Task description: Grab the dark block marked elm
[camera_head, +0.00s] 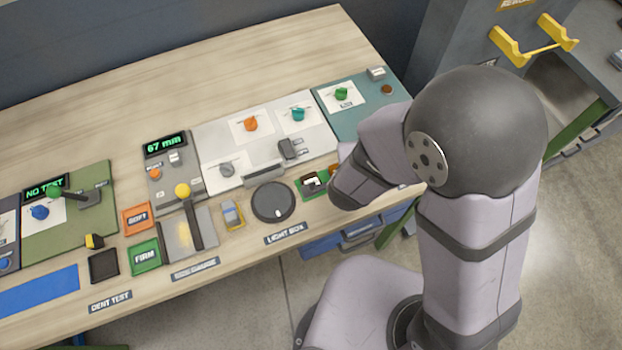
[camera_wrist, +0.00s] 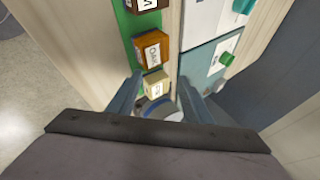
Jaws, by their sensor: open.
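My gripper (camera_wrist: 157,103) is open in the wrist view, with a finger on either side and no block held between them. Ahead of it a row of blocks lies on a green strip. A dark brown block (camera_wrist: 138,7) is cut by the top edge, and its white label cannot be read whole. A brown block marked OAK (camera_wrist: 153,48) is nearer, and a pale block (camera_wrist: 156,84) with an unreadable label is nearest, close to the fingertips. In the head view a dark block (camera_head: 313,183) with a white label shows beside my wrist, which hides the fingers and part of the row.
A teal panel (camera_wrist: 208,62) lies right of the blocks, with a green knob (camera_wrist: 226,58). A round blue-grey thing (camera_wrist: 163,109) shows below the pale block. In the head view a black dial (camera_head: 273,203) lies left of the blocks. The wooden table's (camera_head: 245,75) back strip is clear.

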